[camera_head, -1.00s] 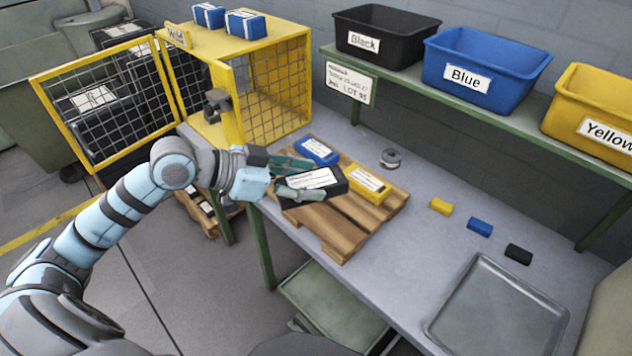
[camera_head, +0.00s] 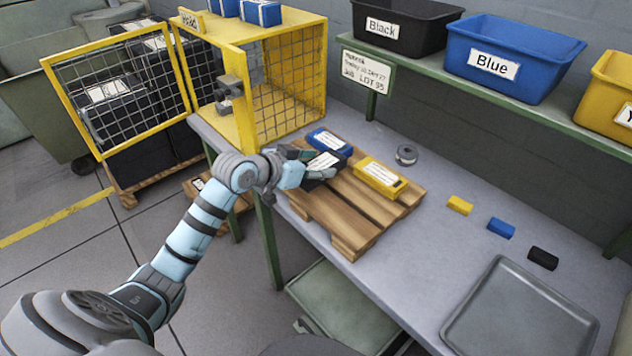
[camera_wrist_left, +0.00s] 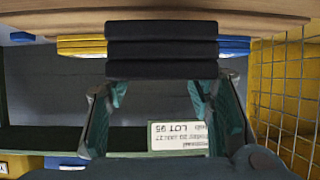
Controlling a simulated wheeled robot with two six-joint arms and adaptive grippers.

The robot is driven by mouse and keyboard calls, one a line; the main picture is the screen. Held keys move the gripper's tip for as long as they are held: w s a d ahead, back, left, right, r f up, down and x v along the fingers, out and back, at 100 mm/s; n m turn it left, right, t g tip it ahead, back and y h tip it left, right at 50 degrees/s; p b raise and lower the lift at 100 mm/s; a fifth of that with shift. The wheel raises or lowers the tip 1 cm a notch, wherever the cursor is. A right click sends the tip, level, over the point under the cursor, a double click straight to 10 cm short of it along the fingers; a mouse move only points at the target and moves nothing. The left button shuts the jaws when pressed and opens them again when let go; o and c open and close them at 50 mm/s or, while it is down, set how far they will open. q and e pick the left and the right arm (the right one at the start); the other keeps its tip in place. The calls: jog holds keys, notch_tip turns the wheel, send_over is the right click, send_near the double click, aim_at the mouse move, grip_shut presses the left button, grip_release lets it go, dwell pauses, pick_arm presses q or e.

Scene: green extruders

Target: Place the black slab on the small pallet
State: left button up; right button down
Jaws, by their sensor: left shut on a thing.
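The black slab (camera_head: 326,163), with a white label on top, is in my left gripper (camera_head: 312,165) at the left back part of the small wooden pallet (camera_head: 338,212). The left wrist view shows the layered black slab (camera_wrist_left: 160,48) between the two green fingers of the gripper (camera_wrist_left: 160,88). Whether it touches the pallet boards (camera_wrist_left: 275,22) cannot be told. A blue slab (camera_head: 330,140) lies just behind it and a yellow slab (camera_head: 381,178) to its right on the pallet. My right gripper is not in view.
A yellow mesh cage (camera_head: 285,85) with an open door (camera_head: 110,95) stands at the left back. A grey round object (camera_head: 406,154) is right of the pallet. Small yellow, blue and black blocks (camera_head: 501,228) and a grey tray (camera_head: 520,315) lie farther right. Labelled bins (camera_head: 510,65) stand on the shelf.

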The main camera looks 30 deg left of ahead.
pick_arm(q)
notch_tip(320, 180, down, 4)
jog(key=shift+s+r+b, duration=0.1)
jog(key=shift+r+b, duration=0.15)
jog(key=shift+b, duration=0.15)
jog(key=shift+f, duration=0.2)
jog(key=o, duration=1.4)
jog(key=shift+r, duration=0.15)
